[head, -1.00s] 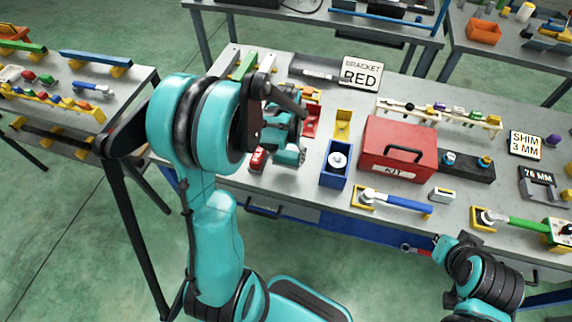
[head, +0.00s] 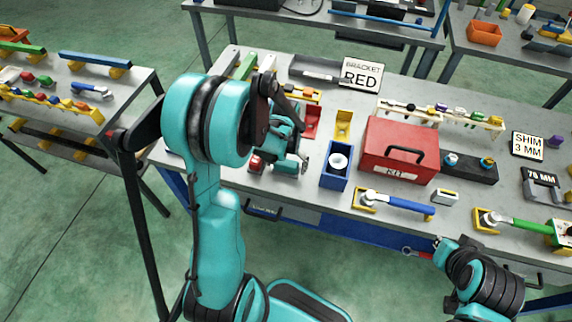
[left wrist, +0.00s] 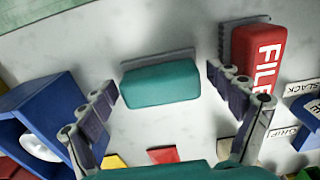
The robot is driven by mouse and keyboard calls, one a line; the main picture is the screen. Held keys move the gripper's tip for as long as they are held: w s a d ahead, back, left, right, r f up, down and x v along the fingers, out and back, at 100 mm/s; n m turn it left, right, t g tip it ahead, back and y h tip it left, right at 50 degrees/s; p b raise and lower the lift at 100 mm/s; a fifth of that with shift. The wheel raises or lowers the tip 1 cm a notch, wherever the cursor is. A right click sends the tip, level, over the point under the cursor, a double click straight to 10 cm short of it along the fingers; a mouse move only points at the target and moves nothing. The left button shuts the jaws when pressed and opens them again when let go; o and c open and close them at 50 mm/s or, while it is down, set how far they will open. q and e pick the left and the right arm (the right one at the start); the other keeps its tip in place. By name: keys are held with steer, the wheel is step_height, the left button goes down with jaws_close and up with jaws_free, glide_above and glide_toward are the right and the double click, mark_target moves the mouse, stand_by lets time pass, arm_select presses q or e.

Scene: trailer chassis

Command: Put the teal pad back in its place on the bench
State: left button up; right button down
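The teal pad (left wrist: 160,82) lies on the grey bench top in the left wrist view, with a dark grey ridged strip along its far side. My left gripper (head: 287,158) is low over the left part of the bench. In the left wrist view its two fingers are spread, one on each side of the pad, with gaps between. I cannot tell how high the fingertips are above the bench. The pad is hidden by my arm in the head view.
A red FILE block (left wrist: 258,60) stands close to the right finger. A blue open box (head: 336,165) is right of my left gripper, and a red KIT box (head: 400,150) is beyond it. A blue-handled tool (head: 400,204) lies near the front edge.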

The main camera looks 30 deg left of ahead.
arm_select(q)
steer(key=shift+r, duration=0.3)
step_height(320, 180, up, 12)
steer(key=f+p, duration=0.1)
steer(key=p, duration=0.3)
steer(key=s+d+r+m+t, duration=0.2)
steer(key=s+d+r+t, duration=0.5)
steer(key=s+d+r, duration=0.2)
steer(key=shift+s+d+m, duration=0.3)
steer(key=shift+s+d, duration=0.5)
steer(key=shift+s, duration=0.1)
steer(key=shift+f+b, duration=0.1)
steer(key=shift+b, duration=0.2)
step_height(320, 180, down, 8)
steer(key=b, duration=0.7)
steer(key=shift+b, duration=0.35)
